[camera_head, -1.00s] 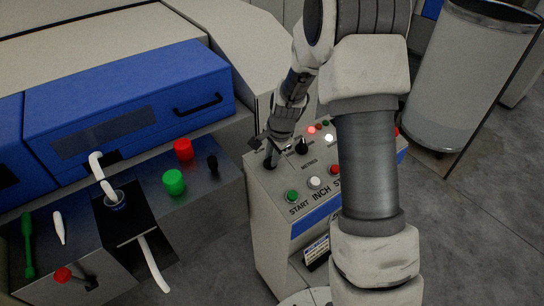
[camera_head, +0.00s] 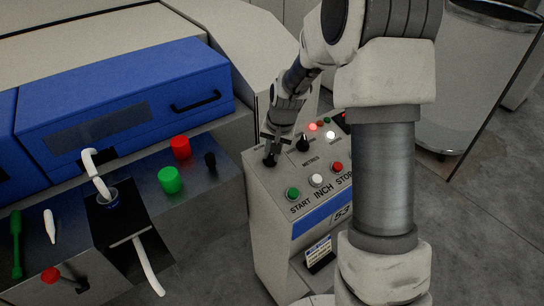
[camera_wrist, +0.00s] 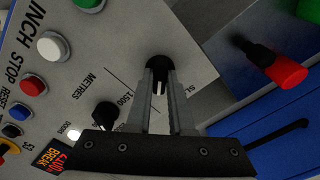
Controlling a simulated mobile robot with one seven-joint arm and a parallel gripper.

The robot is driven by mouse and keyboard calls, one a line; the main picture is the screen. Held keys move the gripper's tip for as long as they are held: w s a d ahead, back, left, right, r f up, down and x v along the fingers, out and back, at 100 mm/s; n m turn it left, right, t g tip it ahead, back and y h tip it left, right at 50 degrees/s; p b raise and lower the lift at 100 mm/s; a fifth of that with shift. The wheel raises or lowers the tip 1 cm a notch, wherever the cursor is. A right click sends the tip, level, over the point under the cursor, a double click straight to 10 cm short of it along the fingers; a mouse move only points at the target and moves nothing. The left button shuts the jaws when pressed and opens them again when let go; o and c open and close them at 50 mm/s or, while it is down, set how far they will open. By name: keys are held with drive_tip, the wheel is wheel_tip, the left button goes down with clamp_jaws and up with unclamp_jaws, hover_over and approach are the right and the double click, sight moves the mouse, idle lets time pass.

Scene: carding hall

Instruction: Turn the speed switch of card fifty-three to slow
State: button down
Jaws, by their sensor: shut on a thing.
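The control console (camera_head: 262,205) carries the number 53 on its blue front band. A black rotary knob (camera_head: 270,160) sits at the left rear of its sloped top. My gripper (camera_head: 271,153) comes down over this knob from above. In the wrist view the two fingers of my gripper (camera_wrist: 159,86) are shut on the black knob (camera_wrist: 159,62), one on each side. Lettering beginning "SL" shows beside the right finger; the rest is hidden. A pale mark shows on the knob between the fingers, but which setting it points to I cannot tell.
A second black knob (camera_head: 303,144), by the word METRES, stands close to the right. START (camera_head: 293,194), INCH (camera_head: 316,180) and STOP (camera_head: 337,168) buttons lie in front, with lit lamps (camera_head: 312,127) behind. A machine with a blue cover (camera_head: 125,110) stands left; a grey bin (camera_head: 478,75) stands right.

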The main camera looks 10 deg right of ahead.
drive_tip(key=n+b, duration=0.1)
drive_tip(key=n, duration=0.3)
drive_tip(key=shift+n, duration=0.4)
drive_tip(key=shift+n+b, duration=0.3)
drive_tip(key=shift+n, duration=2.1)
drive_tip(key=c, duration=0.8)
unclamp_jaws()
drive_tip(key=p+v, duration=0.1)
drive_tip(key=v, duration=1.6)
drive_tip(key=shift+r+p, duration=0.25)
drive_tip(key=shift+p, duration=0.1)
